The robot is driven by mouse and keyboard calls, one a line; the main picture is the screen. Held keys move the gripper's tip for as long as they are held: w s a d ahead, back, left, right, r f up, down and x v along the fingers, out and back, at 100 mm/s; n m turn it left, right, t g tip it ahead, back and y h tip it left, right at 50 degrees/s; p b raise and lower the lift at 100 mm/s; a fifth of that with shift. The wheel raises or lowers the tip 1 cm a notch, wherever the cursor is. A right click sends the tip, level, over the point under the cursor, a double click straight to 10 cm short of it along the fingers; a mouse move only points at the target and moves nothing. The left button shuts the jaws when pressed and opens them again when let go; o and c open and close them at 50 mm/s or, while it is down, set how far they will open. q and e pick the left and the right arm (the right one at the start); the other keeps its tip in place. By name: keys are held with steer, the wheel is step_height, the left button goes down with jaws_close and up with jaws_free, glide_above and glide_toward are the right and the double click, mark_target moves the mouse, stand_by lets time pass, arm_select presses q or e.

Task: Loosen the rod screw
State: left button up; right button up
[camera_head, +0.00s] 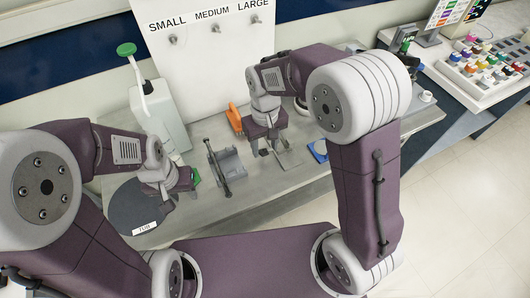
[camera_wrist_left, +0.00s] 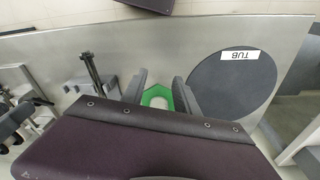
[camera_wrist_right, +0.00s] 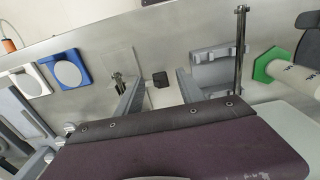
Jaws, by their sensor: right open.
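The holder (camera_wrist_right: 215,68) and rod (camera_wrist_right: 240,52) also show in the right wrist view, to the right of the fingers. I cannot make out a separate screw on the rod. My right gripper (camera_head: 268,149) is open and empty, to the right of the holder. A small black block (camera_wrist_right: 160,80) shows between its fingers, apart from them.
A round dark TUB mat (camera_head: 135,208) lies at the bench's left. A blue-framed piece (camera_head: 319,150) lies to the right. A white panel with hooks rises at the back.

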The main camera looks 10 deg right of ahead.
mark_target(265, 155)
arm_select(q)
steer(key=shift+w+d+f, duration=0.1)
arm_select(e)
step_height(265, 155, down, 4)
steer(key=shift+d+r, duration=0.1)
steer(key=shift+r, duration=0.05)
